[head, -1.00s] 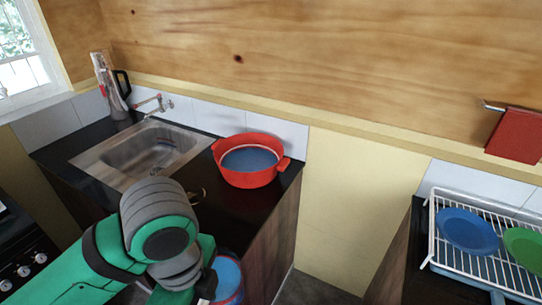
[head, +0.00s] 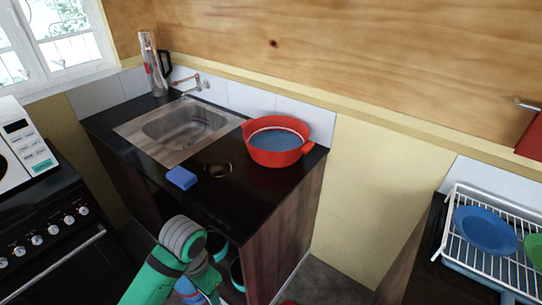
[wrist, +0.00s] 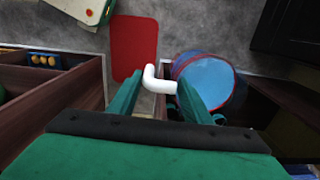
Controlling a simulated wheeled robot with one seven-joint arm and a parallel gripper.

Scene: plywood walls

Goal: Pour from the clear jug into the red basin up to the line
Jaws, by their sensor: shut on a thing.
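The red basin (head: 291,157) stands upright on the dark counter in the head view. It holds blue liquid, with a pale line around its inner wall above the liquid. My gripper (wrist: 158,80) is shut on the white handle (wrist: 152,78) of the clear jug (wrist: 238,92). The jug shows in the wrist view to the right of the fingers, with blue liquid inside and a reddish tint on its wall. In the head view my arm is low, in front of the counter and below the basin. The jug is mostly hidden there.
A sink (head: 180,130) with a tap is left of the basin. A blue sponge (head: 182,178) and a dark ring-shaped thing (head: 218,170) lie on the counter. A steel flask (head: 152,65) stands behind. A dish rack (head: 455,235) is at right. A red mat (wrist: 135,50) lies on the floor.

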